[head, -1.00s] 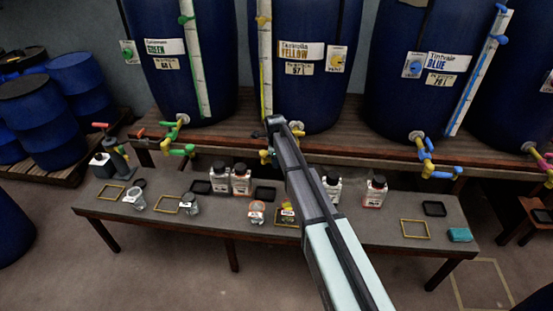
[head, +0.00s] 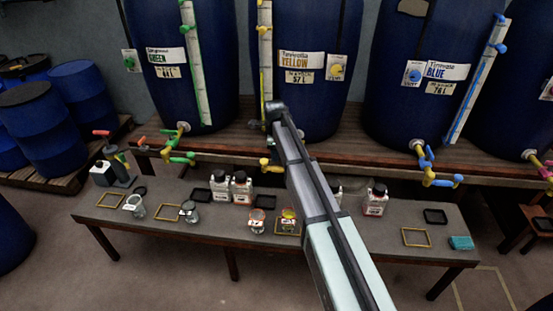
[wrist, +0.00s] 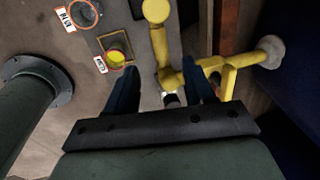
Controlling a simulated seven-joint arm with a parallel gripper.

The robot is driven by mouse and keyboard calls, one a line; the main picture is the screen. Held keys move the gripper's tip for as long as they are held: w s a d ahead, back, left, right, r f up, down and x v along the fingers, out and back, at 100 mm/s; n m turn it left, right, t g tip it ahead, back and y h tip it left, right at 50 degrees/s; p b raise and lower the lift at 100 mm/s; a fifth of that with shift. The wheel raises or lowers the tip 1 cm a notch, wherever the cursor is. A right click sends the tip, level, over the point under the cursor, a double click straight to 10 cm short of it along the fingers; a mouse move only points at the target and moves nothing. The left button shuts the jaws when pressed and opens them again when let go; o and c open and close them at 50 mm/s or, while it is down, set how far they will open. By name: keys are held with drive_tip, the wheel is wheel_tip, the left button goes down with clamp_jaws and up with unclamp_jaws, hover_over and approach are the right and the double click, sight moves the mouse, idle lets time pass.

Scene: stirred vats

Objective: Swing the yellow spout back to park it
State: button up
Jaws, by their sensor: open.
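The yellow spout (head: 268,165) hangs at the yellow vat's front, partly hidden by my arm in the head view. In the wrist view the yellow spout (wrist: 160,45) points toward the top of the picture, away from the vat, out over the grey bench. Its pipe runs right to a pale collar on the vat. My gripper (wrist: 158,72) is open, its dark fingers spread on either side of the spout's elbow. I cannot tell whether they touch it. A jar with yellow liquid (wrist: 117,57) stands in a yellow frame left of the spout.
The grey bench (head: 330,238) holds several bottles, jars, black trays and yellow frames. A green spout (head: 178,158) and a blue spout (head: 437,180) flank the yellow one. A wooden ledge (head: 345,145) carries the vats. The bench is fairly bare at its front edge.

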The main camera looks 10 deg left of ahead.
drive_tip(key=shift+s+r, duration=0.2)
drive_tip(key=shift+r, duration=0.6)
drive_tip(key=shift+s+r, duration=0.15)
drive_tip(key=shift+r, duration=0.65)
